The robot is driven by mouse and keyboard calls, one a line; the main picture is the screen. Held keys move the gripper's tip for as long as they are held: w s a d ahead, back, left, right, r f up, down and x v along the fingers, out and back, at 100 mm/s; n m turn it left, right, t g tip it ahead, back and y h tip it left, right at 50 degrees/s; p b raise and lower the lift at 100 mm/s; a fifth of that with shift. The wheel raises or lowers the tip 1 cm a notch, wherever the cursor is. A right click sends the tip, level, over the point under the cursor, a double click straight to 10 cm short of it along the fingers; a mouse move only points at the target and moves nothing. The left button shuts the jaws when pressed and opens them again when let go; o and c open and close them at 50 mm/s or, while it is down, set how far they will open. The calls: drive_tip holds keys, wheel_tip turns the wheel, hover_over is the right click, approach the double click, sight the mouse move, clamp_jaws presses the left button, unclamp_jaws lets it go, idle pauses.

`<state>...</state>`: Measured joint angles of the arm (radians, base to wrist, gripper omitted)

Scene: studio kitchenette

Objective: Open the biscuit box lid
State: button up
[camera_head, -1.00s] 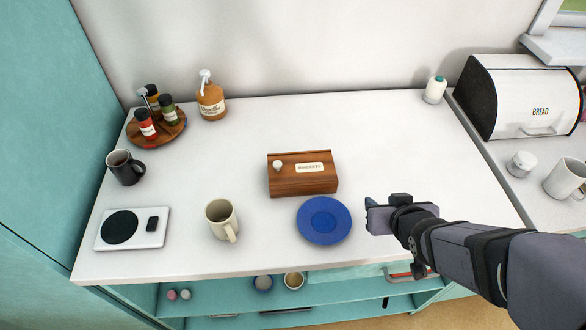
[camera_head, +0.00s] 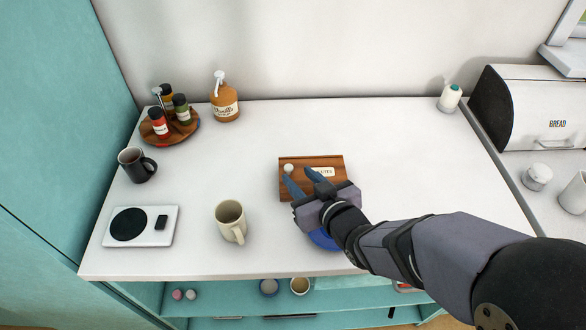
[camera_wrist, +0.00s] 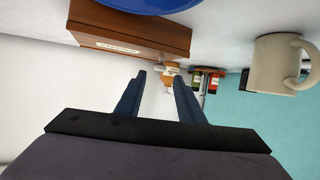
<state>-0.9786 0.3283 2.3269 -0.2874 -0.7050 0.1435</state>
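The wooden biscuit box (camera_head: 318,191) stands on the white counter with its lid closed. A pale round knob (camera_head: 289,168) sits at the lid's left, beside a cream label (camera_head: 325,172) partly covered by a finger. In the wrist view the box (camera_wrist: 130,32) is at the upper left, and the knob (camera_wrist: 168,68) shows between the fingertips in the picture. My gripper (camera_head: 298,176) is open and empty over the box, its dark blue fingers pointing towards the knob. The fingers also show apart in the wrist view (camera_wrist: 160,80). I cannot tell whether they touch the knob.
A blue plate (camera_head: 322,241) lies in front of the box, mostly hidden under my gripper. A cream mug (camera_head: 229,218) stands to the left. A spice tray (camera_head: 181,136) and pump bottle (camera_head: 225,104) are at the back left.

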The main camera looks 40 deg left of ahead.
sight(289, 167)
drive_tip(key=shift+p+x, duration=0.5)
drive_tip(key=shift+x, duration=1.9)
clamp_jaws()
